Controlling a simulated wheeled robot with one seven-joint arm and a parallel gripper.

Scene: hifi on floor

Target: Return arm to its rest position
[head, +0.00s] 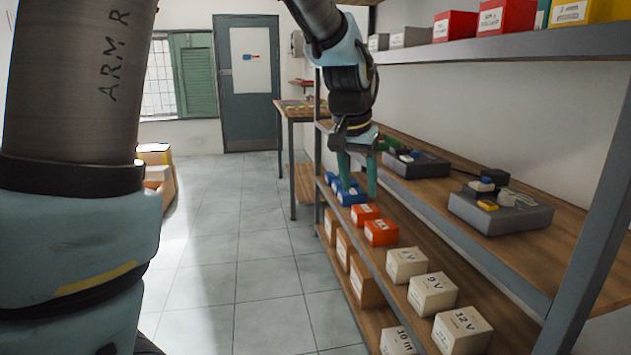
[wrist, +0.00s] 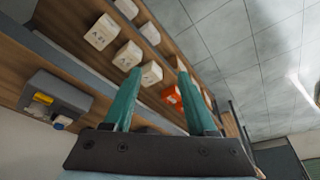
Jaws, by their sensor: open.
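My gripper (head: 357,178) hangs from my arm in front of the shelf unit in the head view, with its green fingers pointing down. In the wrist view the two fingers (wrist: 160,80) stand apart with nothing held between them. In the head view the fingers overlap the area of the blue boxes (head: 350,194) on the shelf below; I cannot tell how far apart they are in depth. My upper arm fills the left of the head view.
Orange boxes (head: 381,232) and white boxes (head: 433,293) line a lower shelf. Grey devices (head: 500,211) sit on the wooden shelf above. A top shelf (head: 500,45) holds red and yellow boxes. The tiled floor (head: 240,270) left of the shelving is clear, leading to a door (head: 252,100).

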